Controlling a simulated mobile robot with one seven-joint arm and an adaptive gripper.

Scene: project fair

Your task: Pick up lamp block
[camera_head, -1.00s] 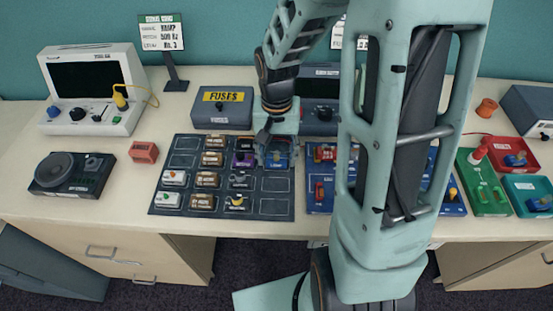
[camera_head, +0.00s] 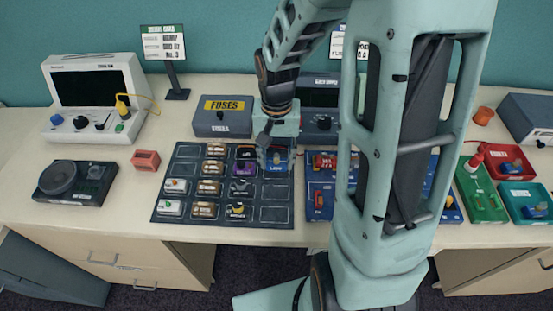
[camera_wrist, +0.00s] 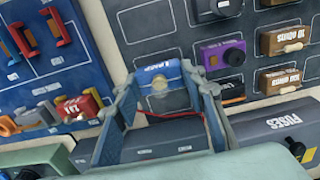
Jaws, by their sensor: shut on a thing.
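The lamp block (camera_head: 279,168) is a small blue block with a white label and a pale round bulb. It is at the top right of the dark component board (camera_head: 276,214). In the wrist view the lamp block (camera_wrist: 160,72) sits between the two fingertips, bulb towards the camera. My gripper (camera_head: 272,158) comes down from above and is shut on it; it also shows in the wrist view (camera_wrist: 160,84). I cannot tell whether the block touches the board or is just clear of it. My gripper hides part of it in the head view.
A grey fuses box (camera_head: 222,122) stands behind the board. A blue board (camera_head: 318,210) with red parts lies to the right, partly behind my arm. Slots below the lamp block are empty.

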